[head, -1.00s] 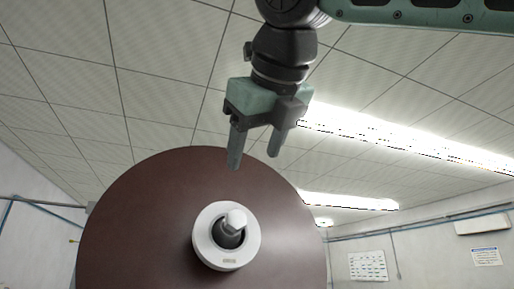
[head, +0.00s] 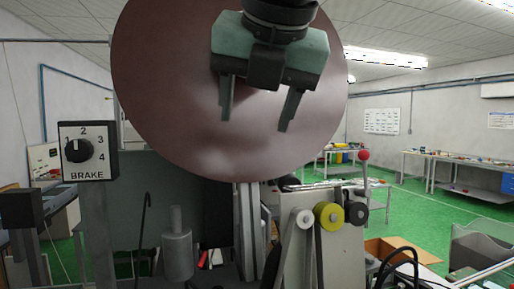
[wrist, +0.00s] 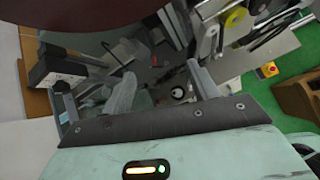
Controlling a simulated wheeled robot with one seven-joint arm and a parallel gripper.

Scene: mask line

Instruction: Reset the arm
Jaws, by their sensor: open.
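My gripper (head: 257,103) hangs in front of the large dark red disc (head: 160,90) in the head view, its two fingers spread and pointing down. Nothing is between the fingers. In the wrist view my gripper (wrist: 160,90) is also open and empty, with the machine's lower parts seen beyond the fingertips. The disc's edge (wrist: 110,17) shows at the top left of that view. The middle of the disc is hidden behind my gripper in the head view.
A brake dial box (head: 88,150) stands at the left. A grey cylinder (head: 177,252), a yellow roller (head: 329,215) and a red ball knob (head: 364,155) are below and right of the disc. An open cardboard box (head: 402,252) and workbenches (head: 470,172) lie farther right.

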